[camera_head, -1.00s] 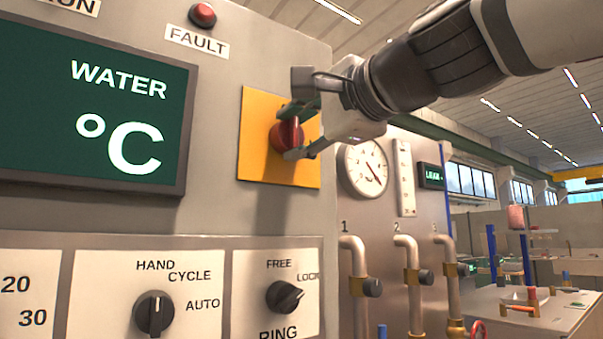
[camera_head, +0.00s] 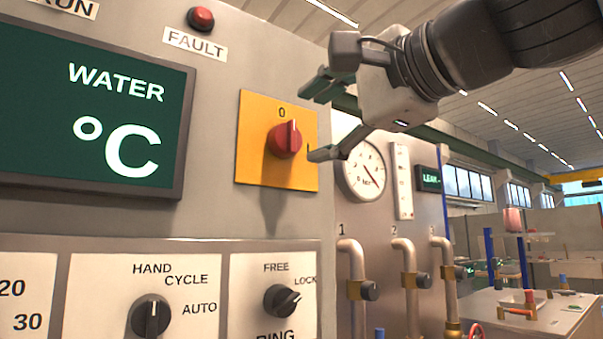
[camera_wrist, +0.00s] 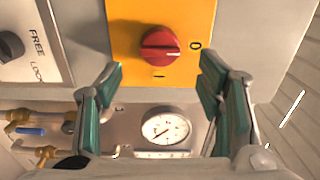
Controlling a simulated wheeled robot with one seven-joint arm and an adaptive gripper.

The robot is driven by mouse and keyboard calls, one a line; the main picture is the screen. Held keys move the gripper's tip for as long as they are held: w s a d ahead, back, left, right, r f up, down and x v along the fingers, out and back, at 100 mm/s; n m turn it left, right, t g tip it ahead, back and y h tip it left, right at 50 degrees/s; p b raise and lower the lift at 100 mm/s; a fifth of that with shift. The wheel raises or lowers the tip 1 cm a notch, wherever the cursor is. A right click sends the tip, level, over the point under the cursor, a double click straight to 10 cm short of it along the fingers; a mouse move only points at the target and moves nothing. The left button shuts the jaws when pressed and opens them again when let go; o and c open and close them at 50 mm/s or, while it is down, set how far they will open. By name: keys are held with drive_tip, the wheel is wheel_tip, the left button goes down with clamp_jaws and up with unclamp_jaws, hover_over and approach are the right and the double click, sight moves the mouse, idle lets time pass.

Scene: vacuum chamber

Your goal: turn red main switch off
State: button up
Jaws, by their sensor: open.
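The red main switch (camera_head: 285,140) is a round knob with a raised grip on a yellow plate (camera_head: 258,172) on the grey cabinet. The plate is marked 0 above the knob and I to its right. The knob's white mark points up towards the 0. In the wrist view the red switch (camera_wrist: 160,46) has its white mark on the right, on the side of the 0. My gripper (camera_head: 322,120) is open and empty, in front of and to the right of the knob, apart from it. Its green-padded fingers (camera_wrist: 160,76) are spread in the wrist view.
A water display (camera_head: 95,120) is left of the plate, with a red fault lamp (camera_head: 201,18) above. Black selector knobs (camera_head: 282,300) sit below. A pressure gauge (camera_head: 362,170) and pipes with valves (camera_head: 410,285) are at right. The space before the yellow plate is free.

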drive_tip(key=v, duration=0.5)
drive_tip(key=shift+s+d, duration=0.2)
drive_tip(key=shift+s, duration=0.05)
